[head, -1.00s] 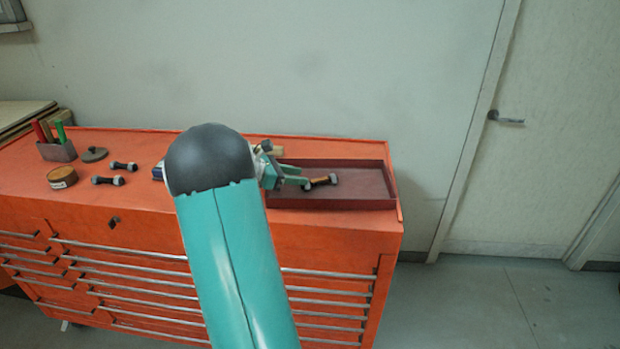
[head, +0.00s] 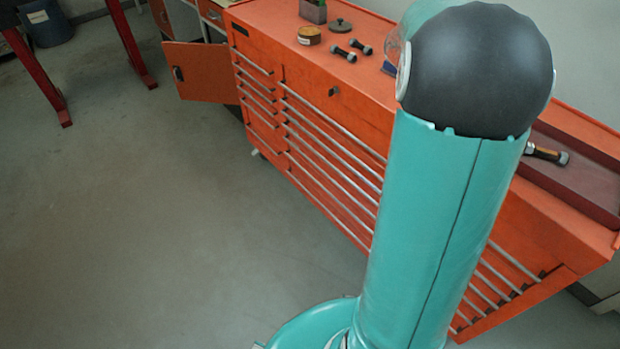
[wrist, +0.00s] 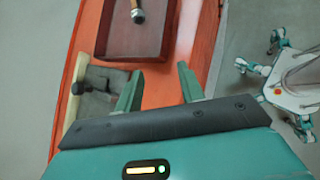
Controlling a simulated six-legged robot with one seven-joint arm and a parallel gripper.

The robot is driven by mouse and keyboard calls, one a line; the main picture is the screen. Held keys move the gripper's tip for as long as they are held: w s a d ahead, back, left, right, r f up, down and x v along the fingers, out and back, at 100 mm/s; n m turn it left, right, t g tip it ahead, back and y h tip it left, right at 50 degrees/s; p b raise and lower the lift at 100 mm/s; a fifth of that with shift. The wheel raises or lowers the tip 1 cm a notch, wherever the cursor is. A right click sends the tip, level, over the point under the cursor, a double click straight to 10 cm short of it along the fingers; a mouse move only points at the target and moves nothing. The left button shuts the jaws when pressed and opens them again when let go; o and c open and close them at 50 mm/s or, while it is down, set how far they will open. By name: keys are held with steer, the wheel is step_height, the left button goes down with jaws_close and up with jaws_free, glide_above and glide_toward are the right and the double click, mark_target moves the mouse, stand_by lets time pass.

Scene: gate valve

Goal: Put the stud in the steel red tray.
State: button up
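A stud (head: 548,153) with a brown middle and dark and grey ends lies in the dark red steel tray (head: 598,208) at the right end of the orange cabinet. In the wrist view the stud (wrist: 137,12) is partly cut off at the top edge, inside the tray (wrist: 140,50). My gripper (wrist: 160,85) is open and empty, with its two green fingers apart, short of the tray's near wall. My arm hides the gripper and part of the tray in the head view.
Two more dark studs (head: 352,50) lie on the cabinet top (head: 290,55) near a round tin (head: 309,35), a dark lid (head: 340,25) and a pen holder (head: 313,11).

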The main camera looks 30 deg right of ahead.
steer(key=w+a+r+m+t+y, duration=0.15)
steer(key=a+t, duration=0.25)
steer(key=a, duration=0.8)
steer(key=a+r+m+t+y, duration=0.1)
steer(key=a+m+t+y, duration=0.15)
steer(key=a, duration=0.95)
steer(key=s+a+m+t+y, duration=0.1)
steer(key=s+a+t+y, duration=0.1)
steer(key=a, duration=0.6)
steer(key=s+a+m+t+y, duration=0.1)
steer(key=s+a+t, duration=0.2)
steer(key=a, duration=0.6)
steer(key=shift+a+f+y, duration=0.15)
steer(key=shift+a+y, duration=0.1)
steer(key=shift+y, duration=0.15)
